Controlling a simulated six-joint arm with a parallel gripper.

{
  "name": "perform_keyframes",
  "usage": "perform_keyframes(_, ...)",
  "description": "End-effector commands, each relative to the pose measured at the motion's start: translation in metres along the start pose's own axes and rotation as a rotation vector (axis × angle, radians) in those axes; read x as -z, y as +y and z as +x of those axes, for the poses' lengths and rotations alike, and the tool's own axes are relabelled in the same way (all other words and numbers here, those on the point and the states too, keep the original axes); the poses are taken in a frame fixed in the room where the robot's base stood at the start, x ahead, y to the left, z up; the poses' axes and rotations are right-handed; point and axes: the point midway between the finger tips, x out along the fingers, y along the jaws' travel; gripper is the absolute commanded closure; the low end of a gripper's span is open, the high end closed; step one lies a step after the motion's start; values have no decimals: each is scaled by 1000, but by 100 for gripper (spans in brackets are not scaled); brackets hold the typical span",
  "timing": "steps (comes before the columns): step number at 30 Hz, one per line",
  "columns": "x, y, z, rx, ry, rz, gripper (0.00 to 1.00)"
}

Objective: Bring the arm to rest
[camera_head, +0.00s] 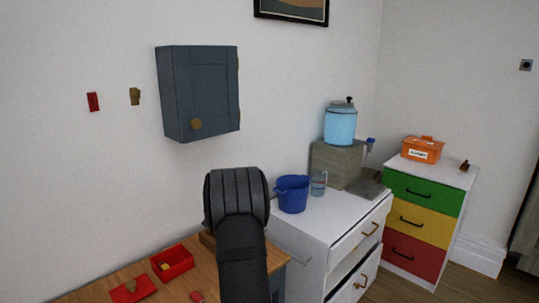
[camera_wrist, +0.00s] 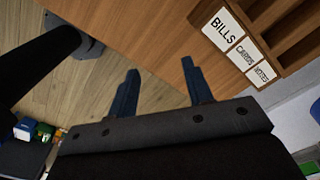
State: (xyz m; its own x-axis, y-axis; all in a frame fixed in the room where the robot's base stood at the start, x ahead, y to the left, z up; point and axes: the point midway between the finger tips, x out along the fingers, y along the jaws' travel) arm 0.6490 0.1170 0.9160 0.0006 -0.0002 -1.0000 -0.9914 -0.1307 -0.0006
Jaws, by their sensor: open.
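My arm stands upright in the head view, in front of the wooden table (camera_head: 85,291), and hides part of it. In the wrist view my gripper (camera_wrist: 160,78) is open, with its two dark blue fingers apart and nothing between them. In the head view the gripper's fingers cannot be made out.
A wooden sorter with a BILLS label (camera_wrist: 222,30) is at the wrist view's upper right. A red tray (camera_head: 172,263) is on the table. A grey wall cabinet (camera_head: 200,90) hangs behind my arm.

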Motion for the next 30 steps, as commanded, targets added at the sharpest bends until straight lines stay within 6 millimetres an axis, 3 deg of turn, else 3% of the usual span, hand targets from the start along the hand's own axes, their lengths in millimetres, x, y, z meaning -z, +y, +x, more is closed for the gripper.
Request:
perform_keyframes(15, 49, 29, 32, -2, 0, -335, 54)
perform_keyframes(30, 63, 39, 41, 0, 0, -448, 54)
